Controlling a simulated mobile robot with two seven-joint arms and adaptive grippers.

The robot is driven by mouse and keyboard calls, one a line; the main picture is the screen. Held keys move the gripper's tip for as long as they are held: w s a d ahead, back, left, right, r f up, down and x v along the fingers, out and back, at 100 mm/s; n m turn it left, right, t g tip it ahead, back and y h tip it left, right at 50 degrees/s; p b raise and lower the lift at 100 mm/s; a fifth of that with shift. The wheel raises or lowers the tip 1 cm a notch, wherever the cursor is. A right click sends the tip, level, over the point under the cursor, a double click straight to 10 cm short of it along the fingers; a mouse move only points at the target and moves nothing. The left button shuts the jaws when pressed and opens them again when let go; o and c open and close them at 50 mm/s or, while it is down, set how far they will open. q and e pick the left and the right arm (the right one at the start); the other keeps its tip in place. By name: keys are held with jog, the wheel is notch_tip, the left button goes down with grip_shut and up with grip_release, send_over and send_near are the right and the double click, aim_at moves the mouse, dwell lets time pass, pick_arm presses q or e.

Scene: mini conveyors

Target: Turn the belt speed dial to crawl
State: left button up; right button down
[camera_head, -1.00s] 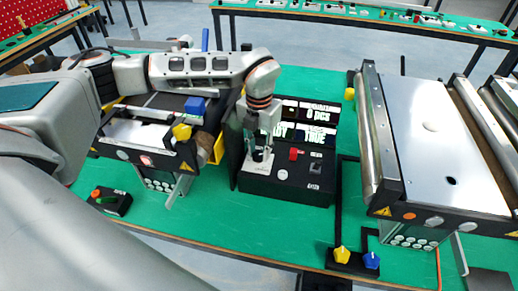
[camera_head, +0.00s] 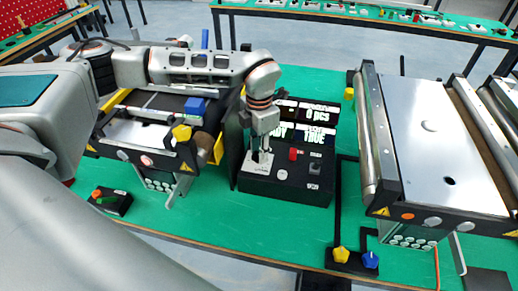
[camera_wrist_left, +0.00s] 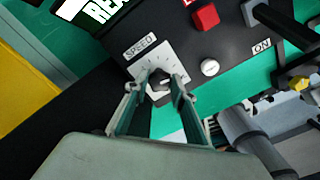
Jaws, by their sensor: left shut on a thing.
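The speed dial (camera_wrist_left: 158,84) is a small dark knob on a white scale plate marked SPEED, on the black control box (camera_head: 290,187). In the left wrist view it sits between the fingertips of my left gripper (camera_wrist_left: 157,94), which is shut on it from above. The fingers partly cover the knob, and I cannot read its setting. In the head view my left gripper (camera_head: 261,158) hides most of the dial; part of its white plate (camera_head: 257,168) shows. My right gripper is not seen.
The box also carries a red button (camera_head: 293,154), a white button (camera_head: 282,174) and a switch (camera_head: 315,168). Screens (camera_head: 318,135) stand behind it. Conveyors flank it at left (camera_head: 150,130) and right (camera_head: 415,130). Blue and yellow knobs (camera_head: 341,255) sit in front.

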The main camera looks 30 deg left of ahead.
pick_arm(q)
jog(key=m, duration=0.6)
jog(key=shift+d+m, duration=0.1)
jog(key=shift+m, duration=0.2)
dwell(0.5)
jog(key=o, duration=1.1)
notch_tip(320, 180, up, 12)
jog(key=shift+s+r, duration=0.1)
